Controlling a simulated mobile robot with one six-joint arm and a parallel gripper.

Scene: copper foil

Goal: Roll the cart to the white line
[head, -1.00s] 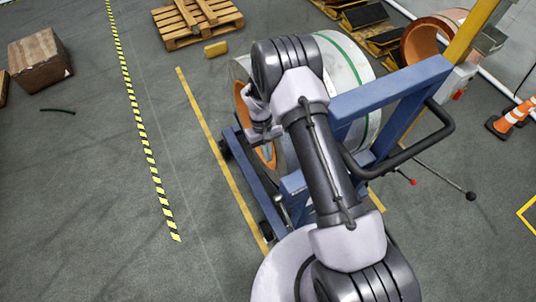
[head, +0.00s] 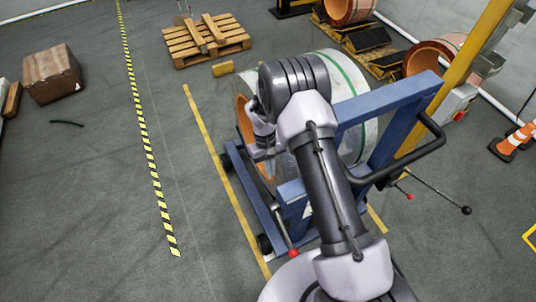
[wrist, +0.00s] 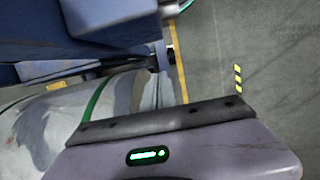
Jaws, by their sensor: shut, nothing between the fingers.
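The cart (head: 364,112) is a blue frame on small dark wheels, with a black push handle (head: 432,140) on its right. It carries a large pale roll with an orange core (head: 246,108) and a green stripe. My gripper (head: 263,142) is at the end of my bent arm, over the roll's left face and close to the frame. It is shut and empty, with its fingertips largely hidden. In the wrist view the cart frame (wrist: 105,22) and roll (wrist: 40,125) are close by. A faint pale line (head: 181,185) runs along the floor left of the cart; I cannot tell if it is the white line.
A yellow floor line (head: 206,137) passes along the cart's left wheels. Black-and-yellow tape (head: 147,150) lies farther left, with open floor around it.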

